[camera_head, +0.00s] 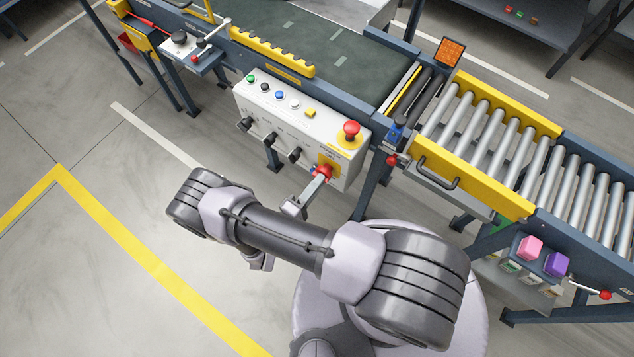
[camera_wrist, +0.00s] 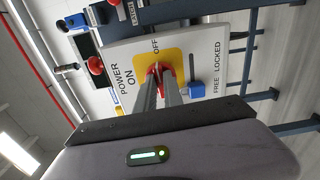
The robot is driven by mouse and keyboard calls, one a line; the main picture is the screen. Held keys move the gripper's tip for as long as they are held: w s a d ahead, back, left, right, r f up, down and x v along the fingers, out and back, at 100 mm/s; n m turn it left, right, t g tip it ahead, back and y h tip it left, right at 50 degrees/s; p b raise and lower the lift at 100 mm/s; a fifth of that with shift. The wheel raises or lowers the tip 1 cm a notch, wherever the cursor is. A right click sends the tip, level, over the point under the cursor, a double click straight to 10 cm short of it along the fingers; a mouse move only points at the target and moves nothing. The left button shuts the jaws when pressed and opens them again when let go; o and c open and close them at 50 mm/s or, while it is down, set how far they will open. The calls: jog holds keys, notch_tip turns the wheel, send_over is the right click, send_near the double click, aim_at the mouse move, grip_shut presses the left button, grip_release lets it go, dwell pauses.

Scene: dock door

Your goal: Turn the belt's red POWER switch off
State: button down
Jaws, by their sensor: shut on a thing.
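The red POWER switch (camera_head: 325,171) sits on a yellow plate at the lower right of the white control box (camera_head: 270,105). In the wrist view the switch (camera_wrist: 158,69) shows between my fingertips, with ON printed to the left of the yellow plate (camera_wrist: 175,58) and OFF above it. My gripper (camera_head: 317,181) reaches the box front from below; it also shows in the wrist view (camera_wrist: 160,77), its two fingers shut on the red switch. The fingers hide part of the handle, so I cannot tell exactly where it points.
A blue part (camera_wrist: 197,89) by the FREE and LOCKED labels sits close to my fingers. A red mushroom button (camera_head: 351,129) stands on the box top. Black knobs (camera_head: 271,139) line the box front. The roller conveyor (camera_head: 490,130) is at right; open floor (camera_head: 90,250) is at left.

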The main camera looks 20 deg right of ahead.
jog(key=shift+m, duration=0.4)
jog(key=c, duration=1.5)
grip_release()
jog(key=shift+o, duration=0.2)
jog(key=p+v, duration=0.2)
jog(key=v, duration=1.5)
jog(key=shift+s+a, duration=0.15)
jog(key=shift+r, duration=0.1)
